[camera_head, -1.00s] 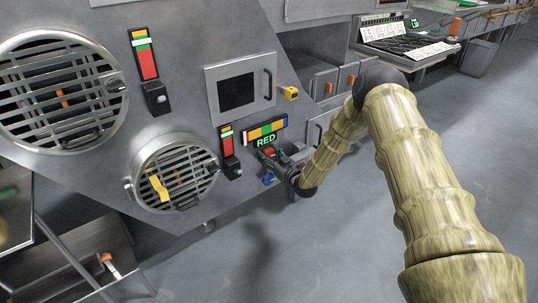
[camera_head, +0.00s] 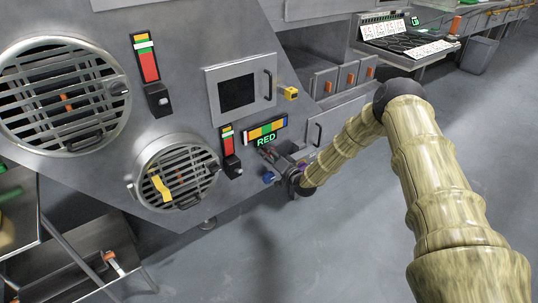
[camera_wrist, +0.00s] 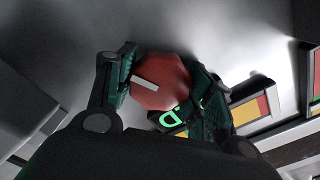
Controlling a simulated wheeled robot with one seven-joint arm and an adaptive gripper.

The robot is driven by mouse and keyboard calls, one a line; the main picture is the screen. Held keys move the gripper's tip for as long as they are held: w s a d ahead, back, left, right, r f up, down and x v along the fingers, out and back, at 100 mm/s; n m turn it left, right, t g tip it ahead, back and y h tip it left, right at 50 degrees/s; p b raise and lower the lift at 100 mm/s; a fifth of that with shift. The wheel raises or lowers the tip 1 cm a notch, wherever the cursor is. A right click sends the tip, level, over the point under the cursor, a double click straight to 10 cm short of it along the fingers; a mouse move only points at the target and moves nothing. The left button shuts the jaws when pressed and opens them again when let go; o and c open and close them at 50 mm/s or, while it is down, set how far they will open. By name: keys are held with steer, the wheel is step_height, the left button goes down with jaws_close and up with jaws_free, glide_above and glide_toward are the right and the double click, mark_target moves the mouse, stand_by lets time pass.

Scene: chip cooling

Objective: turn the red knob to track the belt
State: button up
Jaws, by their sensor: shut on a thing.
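The red knob (camera_wrist: 160,82) is faceted, with a white pointer line, and sits on the grey machine panel. In the wrist view my gripper (camera_wrist: 166,88) is shut on it, one dark green finger on the left and one on the right. The pointer line lies tilted, running from upper left to lower right. The belt cannot be made out.
A striped colour bar (camera_head: 265,130) sits above the display. A blue knob (camera_head: 269,178) is just below my gripper, and a yellow knob (camera_head: 291,93) is up to the right. A round barred hatch (camera_head: 177,172) is to the left.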

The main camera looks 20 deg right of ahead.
steer(key=m, duration=0.3)
steer(key=shift+f+m, duration=0.15)
steer(key=shift+m, duration=0.15)
steer(key=shift+m+b, duration=0.55)
steer(key=shift+m, duration=0.95)
steer(key=o, duration=1)
steer(key=shift+o, duration=0.2)
steer(key=shift+s, duration=0.1)
steer(key=v, duration=1.2)
